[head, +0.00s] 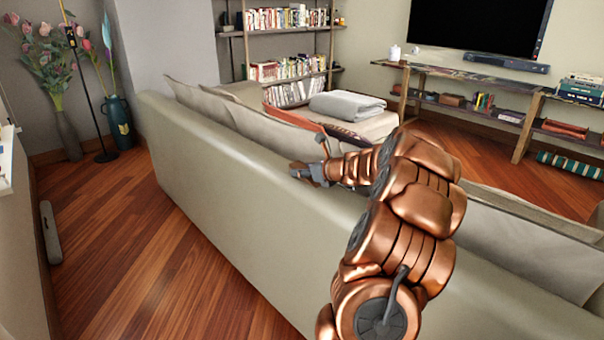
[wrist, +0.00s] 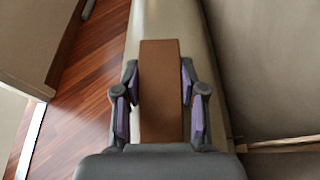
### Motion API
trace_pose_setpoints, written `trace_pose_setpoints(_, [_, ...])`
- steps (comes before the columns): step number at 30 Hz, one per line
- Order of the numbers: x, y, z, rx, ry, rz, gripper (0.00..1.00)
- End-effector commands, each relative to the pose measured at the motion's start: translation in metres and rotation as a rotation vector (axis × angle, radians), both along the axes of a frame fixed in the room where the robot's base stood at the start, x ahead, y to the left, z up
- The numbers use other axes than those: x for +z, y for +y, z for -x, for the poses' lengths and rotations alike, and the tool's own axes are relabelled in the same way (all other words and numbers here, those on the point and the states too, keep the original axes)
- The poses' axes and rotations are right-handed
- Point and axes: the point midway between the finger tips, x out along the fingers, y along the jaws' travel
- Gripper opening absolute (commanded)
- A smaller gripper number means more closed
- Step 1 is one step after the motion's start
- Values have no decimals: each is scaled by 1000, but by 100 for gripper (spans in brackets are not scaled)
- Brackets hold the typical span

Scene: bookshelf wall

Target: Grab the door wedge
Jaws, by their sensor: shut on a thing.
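The door wedge (wrist: 160,110) is a long brown block in the wrist view. It stands out between the two fingers of my gripper (wrist: 160,80), with purple pads along its two sides. My gripper is shut on it. In the head view my gripper (head: 308,173) is over the top of the sofa's back, left of my copper arm. The wedge cannot be clearly made out there. The wrist view shows the sofa back (wrist: 160,22) beneath the wedge; whether they touch cannot be told.
The beige sofa (head: 225,190) runs across the middle, with cushions and a folded grey blanket (head: 347,105). Wooden floor (head: 130,240) lies free to its left. Vases of flowers (head: 120,122), a bookshelf (head: 290,70) and a TV bench (head: 480,80) stand along the walls.

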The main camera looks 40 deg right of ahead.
Motion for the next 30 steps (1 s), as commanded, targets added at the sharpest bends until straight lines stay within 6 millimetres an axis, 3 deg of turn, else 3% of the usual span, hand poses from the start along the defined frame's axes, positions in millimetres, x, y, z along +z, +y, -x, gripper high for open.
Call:
trace_pose_setpoints(8, [4, 0, 0, 0, -1, 0, 4])
trace_pose_setpoints(18, [41, 0, 0, -1, -2, 3, 4])
trace_pose_setpoints(30, [42, 38, 23, -1, -4, -2, 4])
